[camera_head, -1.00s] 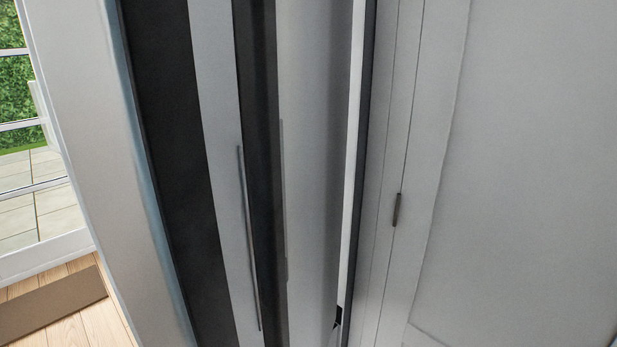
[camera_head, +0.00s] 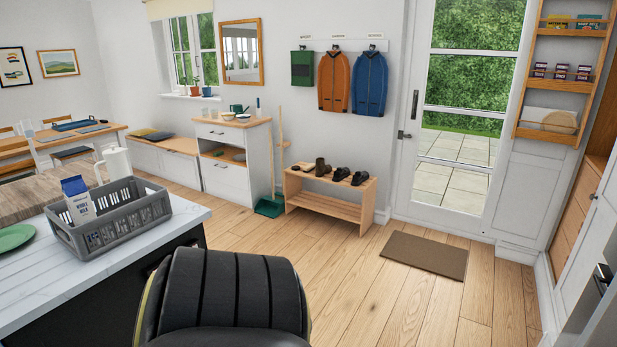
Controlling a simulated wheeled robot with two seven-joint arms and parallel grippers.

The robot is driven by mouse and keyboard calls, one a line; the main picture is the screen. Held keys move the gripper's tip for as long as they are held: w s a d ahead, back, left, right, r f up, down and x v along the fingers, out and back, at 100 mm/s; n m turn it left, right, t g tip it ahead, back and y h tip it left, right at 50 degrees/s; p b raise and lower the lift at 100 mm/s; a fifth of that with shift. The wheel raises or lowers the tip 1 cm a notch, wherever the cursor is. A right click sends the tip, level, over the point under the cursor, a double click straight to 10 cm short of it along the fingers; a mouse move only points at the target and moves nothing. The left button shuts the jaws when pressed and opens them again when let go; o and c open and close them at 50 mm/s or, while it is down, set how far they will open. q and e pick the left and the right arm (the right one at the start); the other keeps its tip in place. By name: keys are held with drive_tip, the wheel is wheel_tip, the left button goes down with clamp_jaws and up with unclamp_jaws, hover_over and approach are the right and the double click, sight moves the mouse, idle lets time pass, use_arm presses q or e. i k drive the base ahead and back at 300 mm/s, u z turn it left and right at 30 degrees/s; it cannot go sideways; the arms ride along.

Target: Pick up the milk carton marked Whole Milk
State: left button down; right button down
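A blue and white carton (camera_head: 78,200) stands in a grey plastic basket (camera_head: 108,237) on the white counter at the left. Its print is too small to read, so I cannot tell if it says Whole Milk. The basket's wall hides the carton's lower part. Neither of my grippers is in view.
The white counter (camera_head: 165,240) also holds a green plate (camera_head: 14,238) and a white jug (camera_head: 117,163). A wooden shoe bench (camera_head: 325,203) and a brown doormat (camera_head: 424,256) lie ahead near a glazed door (camera_head: 466,125). The wooden floor between is clear.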

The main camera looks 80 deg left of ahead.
sight(80, 206)
drive_tip(key=k, duration=0.8)
drive_tip(key=u, duration=1.55)
drive_tip(key=i, duration=0.15)
drive_tip(key=u, duration=1.95)
